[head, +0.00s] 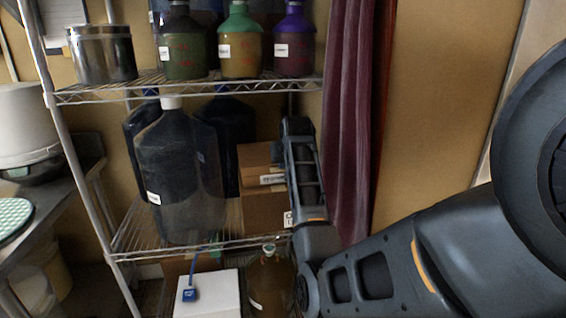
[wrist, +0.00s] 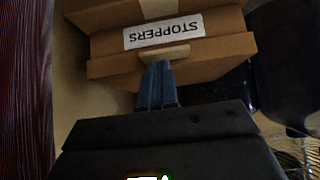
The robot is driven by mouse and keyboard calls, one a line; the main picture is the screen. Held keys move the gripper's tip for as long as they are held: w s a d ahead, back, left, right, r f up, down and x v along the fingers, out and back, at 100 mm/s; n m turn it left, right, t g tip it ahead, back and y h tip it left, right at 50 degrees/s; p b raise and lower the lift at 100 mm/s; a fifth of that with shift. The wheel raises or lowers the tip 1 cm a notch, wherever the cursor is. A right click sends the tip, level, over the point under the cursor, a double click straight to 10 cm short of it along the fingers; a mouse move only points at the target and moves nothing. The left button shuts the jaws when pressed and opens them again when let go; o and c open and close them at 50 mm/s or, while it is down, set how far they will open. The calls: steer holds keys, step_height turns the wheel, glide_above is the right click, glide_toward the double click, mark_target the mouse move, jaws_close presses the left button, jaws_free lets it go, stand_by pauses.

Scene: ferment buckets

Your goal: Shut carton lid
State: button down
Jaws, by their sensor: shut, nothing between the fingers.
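The carton (head: 257,172) is a brown cardboard box on the middle rack shelf, stacked on another box. In the wrist view its white label reads STOPPERS, upside down, and a brown lid panel (wrist: 112,67) with a tan tab (wrist: 178,52) lies beside the label. My gripper (wrist: 157,66) has its two blue-grey fingers together and empty, with the tips right at the tab. I cannot tell whether they touch it. In the head view my arm covers the carton's right side and the fingers are hidden. How far the lid stands open is not clear.
A large dark carboy (head: 180,170) stands left of the carton, with others behind. The upper shelf (head: 150,88) holds a steel pot (head: 105,55) and several coloured jugs. A lower box (head: 262,212) supports the carton. A purple curtain (head: 347,120) hangs close on the right.

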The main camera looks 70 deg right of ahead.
steer(key=shift+f, duration=0.1)
steer(key=shift+s+a+f+b, duration=0.1)
steer(key=shift+a+f+b, duration=0.1)
steer(key=shift+f+b, duration=0.75)
steer(key=shift+f+p, duration=0.3)
steer(key=shift+f, duration=0.05)
steer(key=w+d+r+p+v, duration=0.1)
steer(key=d+r+p+v, duration=0.1)
steer(key=v, duration=1.1)
steer(key=shift+r+h+p, duration=0.3)
steer(key=shift+r+h, duration=0.1)
steer(key=shift+r, duration=0.1)
steer(key=shift+a+f, duration=0.1)
steer(key=shift+a, duration=0.1)
